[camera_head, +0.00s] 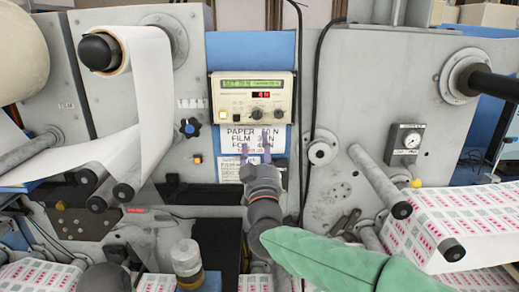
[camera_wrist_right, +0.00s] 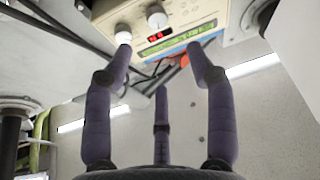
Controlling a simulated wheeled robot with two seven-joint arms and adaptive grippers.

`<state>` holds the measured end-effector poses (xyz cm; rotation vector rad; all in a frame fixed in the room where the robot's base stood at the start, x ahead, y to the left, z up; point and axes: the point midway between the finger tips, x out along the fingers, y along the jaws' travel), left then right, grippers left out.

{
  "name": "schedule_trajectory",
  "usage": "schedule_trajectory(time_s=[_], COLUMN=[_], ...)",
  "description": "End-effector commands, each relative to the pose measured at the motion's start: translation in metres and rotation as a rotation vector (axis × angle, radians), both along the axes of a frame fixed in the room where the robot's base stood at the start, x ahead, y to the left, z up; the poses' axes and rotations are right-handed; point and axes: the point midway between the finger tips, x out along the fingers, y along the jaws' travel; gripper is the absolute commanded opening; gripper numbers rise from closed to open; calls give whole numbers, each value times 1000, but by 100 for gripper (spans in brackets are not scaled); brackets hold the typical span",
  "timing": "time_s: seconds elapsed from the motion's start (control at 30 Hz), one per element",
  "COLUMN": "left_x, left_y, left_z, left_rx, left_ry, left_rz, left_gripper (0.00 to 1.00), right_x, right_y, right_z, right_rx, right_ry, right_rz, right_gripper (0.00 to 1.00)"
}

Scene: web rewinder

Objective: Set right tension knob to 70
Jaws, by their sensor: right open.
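The tension control box (camera_head: 228,103) is cream, with a green text display (camera_head: 252,84), a small red readout (camera_head: 262,95) and two dark knobs low on its face. The right tension knob (camera_head: 278,114) is the one farther right. The small text is too fine to read surely. My right gripper (camera_head: 256,150) is open and empty, fingers up, just below the box in front of the paper signs. My left gripper is not in view.
A paper sign (camera_head: 240,132) with printed tensions hangs under the box. A black cable (camera_head: 303,150) runs down just right of the box. Rollers and printed web (camera_head: 455,215) fill the right side.

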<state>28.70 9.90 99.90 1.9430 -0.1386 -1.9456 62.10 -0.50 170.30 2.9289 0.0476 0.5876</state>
Motion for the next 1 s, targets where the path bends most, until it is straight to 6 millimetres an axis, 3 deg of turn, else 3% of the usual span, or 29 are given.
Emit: schedule_trajectory(time_s=[0.2,0.4,0.57,1.0], left_x=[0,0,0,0], left_y=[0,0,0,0], left_z=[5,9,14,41], left_rx=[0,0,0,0], left_ry=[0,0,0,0], left_rz=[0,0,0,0], left_gripper=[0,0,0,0], right_x=[9,14,25,84], right_y=[-17,-26,-23,-7], right_z=[12,12,15,35], right_rx=[-279,-527,-542,-537], right_ry=[0,4,4,4], right_rz=[-2,-3,-2,-2], right_gripper=[56,56,56,56])
